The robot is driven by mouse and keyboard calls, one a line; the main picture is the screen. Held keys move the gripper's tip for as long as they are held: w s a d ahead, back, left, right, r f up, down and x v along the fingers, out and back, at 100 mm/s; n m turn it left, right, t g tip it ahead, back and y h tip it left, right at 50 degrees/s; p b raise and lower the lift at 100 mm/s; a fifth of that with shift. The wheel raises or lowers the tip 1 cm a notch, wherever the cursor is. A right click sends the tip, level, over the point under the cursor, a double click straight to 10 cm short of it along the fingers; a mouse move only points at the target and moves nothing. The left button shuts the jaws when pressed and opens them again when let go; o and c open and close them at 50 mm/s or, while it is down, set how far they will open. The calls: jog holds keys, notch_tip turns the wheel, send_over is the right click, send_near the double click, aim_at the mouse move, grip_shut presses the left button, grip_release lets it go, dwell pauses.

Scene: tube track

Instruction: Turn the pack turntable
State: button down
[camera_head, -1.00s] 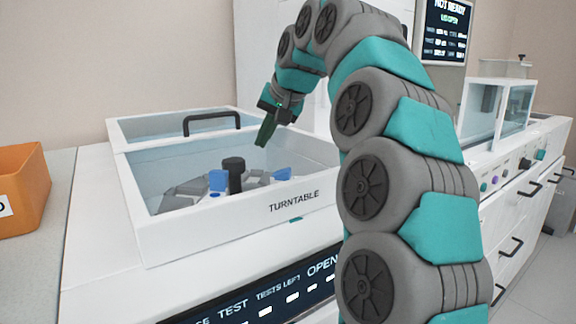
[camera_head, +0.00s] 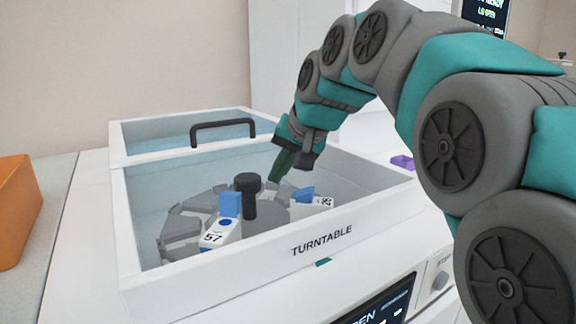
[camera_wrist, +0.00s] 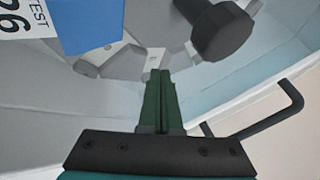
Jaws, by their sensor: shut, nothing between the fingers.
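The pack turntable (camera_head: 182,225) is a grey segmented disc inside a white-walled bin (camera_head: 235,272) labelled TURNTABLE. A dark upright knob (camera_head: 248,200) stands at its middle and also shows at the top of the wrist view (camera_wrist: 222,30). Two white packs with blue tops sit on the disc: one marked 57 (camera_head: 222,232) near the front, another (camera_head: 310,200) at the right. My gripper (camera_head: 277,177) is shut and empty. It points down inside the bin, behind and right of the knob. In the wrist view its green fingers (camera_wrist: 161,80) are together; contact with the disc cannot be told.
The bin's clear lid with a black handle (camera_head: 222,124) stands behind the opening. The bin walls surround my fingers. An orange box (camera_head: 15,210) is at the left. A purple button (camera_head: 402,162) and a control panel (camera_head: 385,305) lie to the right and front.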

aim_at(266, 189)
jog(key=shift+x, duration=3.2)
jog(key=shift+a, duration=0.15)
jog(key=shift+w+a+n+g+y+b, duration=0.15)
jog(key=shift+a+n+g+y+b, duration=0.35)
jog(key=shift+n, duration=0.4)
jog(key=shift+a+n+g+y, duration=0.3)
jog(key=shift+a+n+g, duration=0.3)
jog(key=shift+a+n, duration=0.55)
jog(key=shift+s+a, duration=0.4)
jog(key=shift+a, duration=0.6)
